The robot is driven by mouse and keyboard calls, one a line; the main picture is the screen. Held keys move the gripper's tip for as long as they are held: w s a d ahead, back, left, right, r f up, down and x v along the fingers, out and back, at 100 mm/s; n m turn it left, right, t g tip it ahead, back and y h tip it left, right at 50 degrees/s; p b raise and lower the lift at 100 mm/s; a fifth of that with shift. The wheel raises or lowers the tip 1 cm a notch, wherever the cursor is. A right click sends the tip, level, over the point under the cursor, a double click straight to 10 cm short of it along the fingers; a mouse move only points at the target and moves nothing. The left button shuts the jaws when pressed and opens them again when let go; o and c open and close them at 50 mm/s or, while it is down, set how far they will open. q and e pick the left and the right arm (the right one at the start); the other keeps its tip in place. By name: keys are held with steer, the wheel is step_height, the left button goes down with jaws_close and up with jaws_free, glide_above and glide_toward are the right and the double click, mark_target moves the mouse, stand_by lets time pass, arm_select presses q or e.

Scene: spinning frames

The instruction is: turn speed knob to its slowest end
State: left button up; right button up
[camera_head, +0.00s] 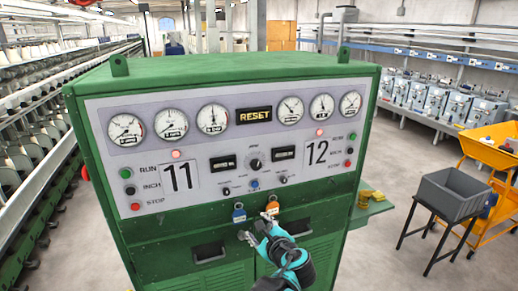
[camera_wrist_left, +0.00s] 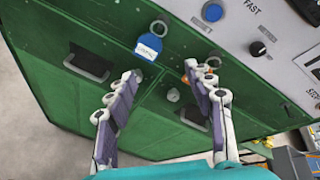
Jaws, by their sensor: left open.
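The green control cabinet (camera_head: 250,68) has a pale panel with a black dial knob (camera_head: 255,164) at its centre, likely the speed knob. Its pointer is too small to read. In the left wrist view the word FAST shows at the top edge, but that central knob is out of frame. My left gripper (camera_head: 258,222) is open and empty, below the panel near the blue and orange tags. In the left wrist view its fingers (camera_wrist_left: 163,72) are spread before the green cabinet front, apart from any knob. My right gripper is not in view.
A blue button (camera_head: 254,184) sits below the central knob, between small black knobs (camera_head: 283,179). A blue padlock-like tag (camera_head: 239,213) and an orange one (camera_head: 272,207) hang below the panel. A grey bin (camera_head: 452,194) on a stand is at right. Open floor lies between.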

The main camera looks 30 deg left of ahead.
arm_select(q)
steer(key=w+r+m+t+y+p, duration=0.15)
steer(key=w+r+m+p, duration=0.3)
steer(key=r, duration=0.45)
steer(key=m+y+p, duration=0.2)
steer(key=p, duration=0.2)
glide_toward(257, 166)
steer(key=a, duration=0.1)
steer(key=shift+t, duration=0.35)
steer(key=p+x, duration=0.1)
steer(key=x, duration=0.6)
steer(key=shift+w+a+f, duration=0.1)
steer(key=shift+w+f, duration=0.1)
steer(key=shift+w, duration=0.1)
steer(key=shift+w+a, duration=0.15)
steer(key=shift+w, duration=0.05)
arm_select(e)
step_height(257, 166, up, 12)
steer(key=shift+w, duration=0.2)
arm_select(q)
steer(key=shift+s, duration=0.1)
steer(key=c, duration=1.2)
